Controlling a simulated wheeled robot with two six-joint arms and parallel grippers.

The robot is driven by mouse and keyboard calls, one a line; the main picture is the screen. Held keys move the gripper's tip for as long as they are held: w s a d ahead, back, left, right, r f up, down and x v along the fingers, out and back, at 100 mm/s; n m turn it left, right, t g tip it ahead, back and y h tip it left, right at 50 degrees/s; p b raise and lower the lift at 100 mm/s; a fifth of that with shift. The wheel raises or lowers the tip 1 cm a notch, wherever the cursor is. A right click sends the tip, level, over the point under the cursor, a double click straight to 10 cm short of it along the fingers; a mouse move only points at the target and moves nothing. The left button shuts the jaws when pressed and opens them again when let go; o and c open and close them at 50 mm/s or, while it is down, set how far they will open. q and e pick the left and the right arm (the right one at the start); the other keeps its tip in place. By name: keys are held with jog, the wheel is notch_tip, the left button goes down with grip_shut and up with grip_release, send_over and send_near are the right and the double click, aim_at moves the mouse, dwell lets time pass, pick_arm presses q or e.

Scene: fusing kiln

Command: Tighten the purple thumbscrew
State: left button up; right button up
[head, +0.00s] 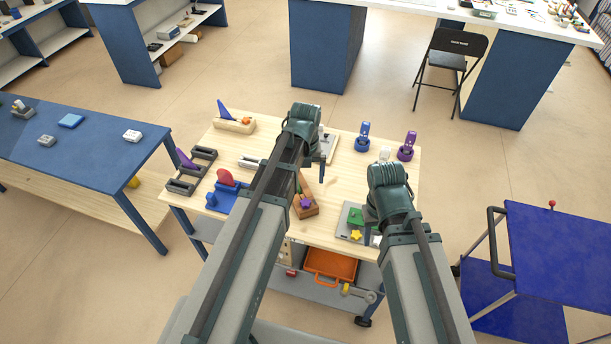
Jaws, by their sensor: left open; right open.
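A small purple knob that looks like the purple thumbscrew (306,202) sits on a brown wooden block (311,211) near the middle of the light wooden table (330,226). My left gripper (322,172) hangs above the table, behind the block and apart from the purple knob; its jaws are open. My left arm hides part of the table left of the block. My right gripper (367,232) is open, to the right of the block, over a grey plate (345,229) with a green block (355,215) and a yellow star knob (356,236).
Blue (363,138) and purple (406,147) upright pieces stand at the back right of the table. A red-and-blue piece (217,197), grey trays (181,187) and a wooden block (234,123) lie left. An orange bin (331,266) sits below. A blue cart (560,245) stands right.

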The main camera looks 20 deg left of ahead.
pick_arm(q)
notch_tip(320, 180, up, 6)
jog(key=p, duration=0.5)
send_over(305, 202)
jog(key=shift+r, duration=0.15)
pick_arm(e)
notch_tip(305, 202, up, 6)
pick_arm(q)
jog(key=shift+c, duration=1.4)
jog(key=shift+f+n+b, duration=0.3)
jog(key=shift+f+n, duration=0.05)
jog(key=shift+n, duration=0.25)
jog(key=shift+c, duration=0.4)
notch_tip(305, 202, down, 3)
jog(key=n+b, duration=0.3)
jog(key=n, duration=1)
jog(key=shift+f, duration=0.2)
pick_arm(e)
notch_tip(305, 202, down, 4)
jog(key=shift+r, duration=0.1)
pick_arm(q)
jog(key=shift+f, duration=0.1)
notch_tip(305, 202, down, 14)
jog(key=b, duration=1.4)
pick_arm(e)
notch_tip(305, 202, down, 14)
